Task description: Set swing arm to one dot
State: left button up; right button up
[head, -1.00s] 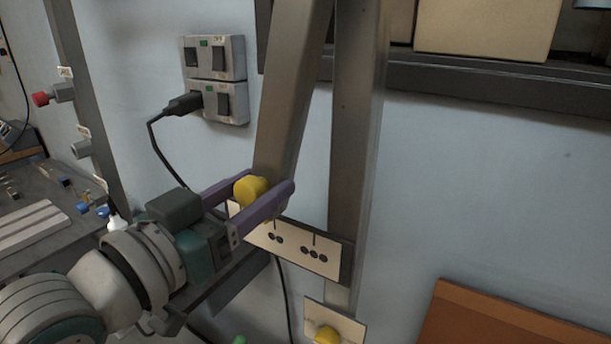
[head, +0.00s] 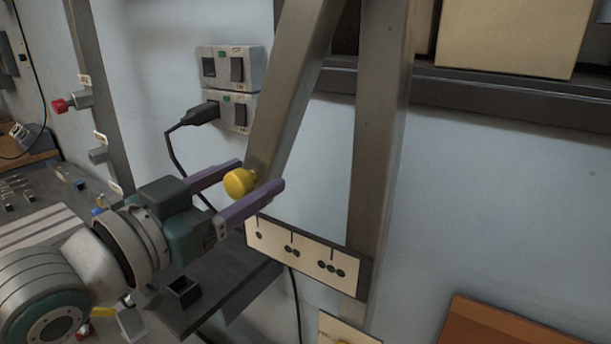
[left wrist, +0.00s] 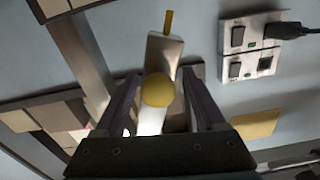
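The swing arm (head: 291,100) is a grey metal bar. It slants down to the left, and its lower end with the yellow knob (head: 239,183) is above the one-dot mark (head: 259,235) at the left of the cream dot plate (head: 310,260). Two-dot and three-dot marks are further right. My left gripper (head: 262,174) is open, with purple fingers on either side of the knob. In the left wrist view the knob (left wrist: 158,90) lies between the fingers with gaps on both sides. The near finger partly hides the bar's lower end. My right gripper is not in view.
An upright grey post (head: 377,140) stands right of the swing arm. Switch boxes (head: 230,85) with a plugged black cable are on the wall behind. A shelf (head: 480,95) is at upper right, a cluttered bench at left.

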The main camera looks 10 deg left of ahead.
pick_arm(q)
jog(key=v, duration=1)
jog(key=shift+b, duration=0.4)
